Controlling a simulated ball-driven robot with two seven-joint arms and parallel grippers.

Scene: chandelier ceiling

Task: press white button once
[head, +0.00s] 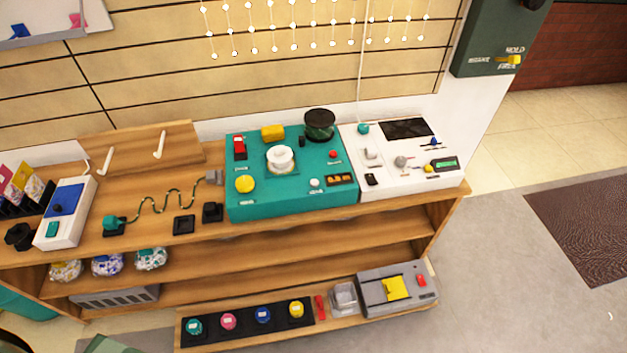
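A teal control box (290,203) stands on the top of a wooden shelf unit, right of the middle of the view. On its top is a large white round knob or button (280,157) on a pale square base. A smaller white round button (315,183) sits near the box's front edge, left of a small dark panel with orange marks. I cannot tell whether either white piece is pressed in. Neither of my grippers is in view, and nothing touches the box's controls.
The box also carries a yellow dome button (245,184), a red switch (239,147) and a dark cylinder (319,124). A white control panel (400,155) adjoins it on the right. A wavy wire (160,202) lies left.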

